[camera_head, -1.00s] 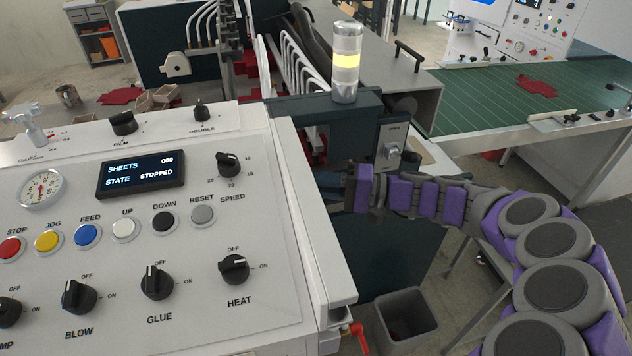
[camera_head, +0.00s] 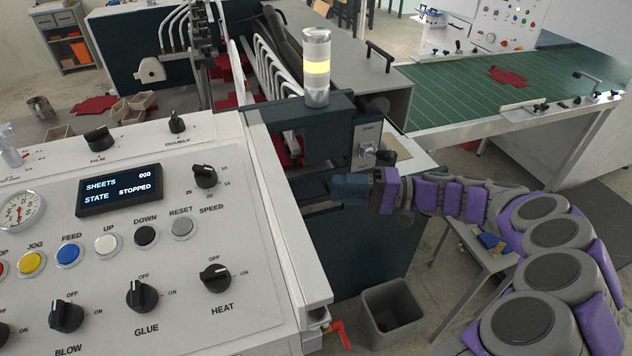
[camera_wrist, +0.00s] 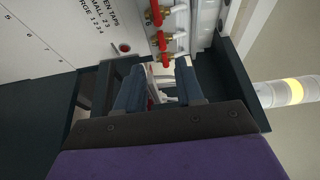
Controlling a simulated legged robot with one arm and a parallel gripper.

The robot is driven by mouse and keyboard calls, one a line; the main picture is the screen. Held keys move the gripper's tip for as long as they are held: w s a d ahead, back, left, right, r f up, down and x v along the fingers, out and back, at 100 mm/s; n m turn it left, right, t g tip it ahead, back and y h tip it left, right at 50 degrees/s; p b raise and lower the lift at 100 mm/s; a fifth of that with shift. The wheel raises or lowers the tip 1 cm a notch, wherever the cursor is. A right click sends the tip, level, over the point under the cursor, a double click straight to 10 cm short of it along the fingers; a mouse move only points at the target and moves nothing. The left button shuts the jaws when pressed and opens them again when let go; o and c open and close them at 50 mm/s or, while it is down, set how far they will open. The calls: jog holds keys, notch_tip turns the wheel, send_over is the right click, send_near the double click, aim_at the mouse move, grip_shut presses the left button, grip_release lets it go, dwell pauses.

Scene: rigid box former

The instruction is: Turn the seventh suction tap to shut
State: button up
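In the wrist view, a row of suction taps with red handles and brass bodies (camera_wrist: 163,40) runs down the white panel at the top. The lowest tap (camera_wrist: 166,60) lies just beyond my gripper's fingertips. Pale parts behind show through the gap. In the head view my gripper (camera_head: 350,188) is beside the dark machine frame, and the tap row is hidden.
The control panel (camera_head: 150,235) fills the left of the head view. A red lever (camera_head: 340,333) sticks out below its right corner. A grey bin (camera_head: 391,314) stands on the floor. A signal tower (camera_head: 316,68) rises behind the gripper. A small table (camera_head: 490,258) stands under my arm.

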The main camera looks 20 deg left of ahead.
jog(key=p+v, duration=0.1)
jog(key=v, duration=0.6)
jog(key=shift+d, duration=0.2)
jog(key=shift+w+f, duration=0.1)
